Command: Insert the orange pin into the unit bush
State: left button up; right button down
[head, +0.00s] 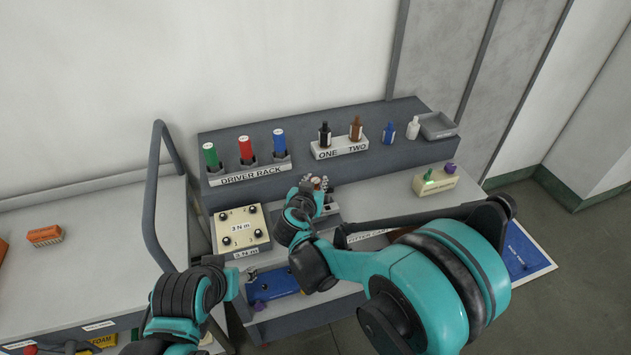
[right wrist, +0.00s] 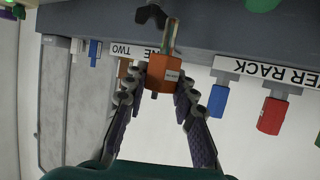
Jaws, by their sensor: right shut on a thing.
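My right gripper (head: 317,184) is raised over the middle of the bench. In the right wrist view its fingers (right wrist: 160,88) are shut on an orange six-sided piece (right wrist: 168,72) with a small label and a thin shaft, which looks like the orange pin. Its shaft points up in that view. My left gripper (head: 256,289) is low at the front, by a blue unit (head: 282,283); its fingers are too small and covered to read. I cannot pick out the unit bush for certain.
The driver rack (head: 250,174) holds green, red and blue drivers. A bottle stand (head: 340,148) and a grey tray (head: 438,125) share the back shelf. A 3 N m box (head: 240,228) stands at left. A cream block (head: 435,182) with green and purple pieces stands right.

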jog(key=shift+f+b, duration=1.1)
jog(key=shift+f, duration=0.45)
dwell(0.7)
jog(key=shift+f+b, duration=2.3)
jog(key=shift+f, duration=0.05)
jog(key=c, duration=1.2)
grip_release()
jog(key=shift+o, duration=0.2)
jog(key=shift+s, duration=0.1)
jog(key=v, duration=1.2)
jog(key=shift+r, duration=0.1)
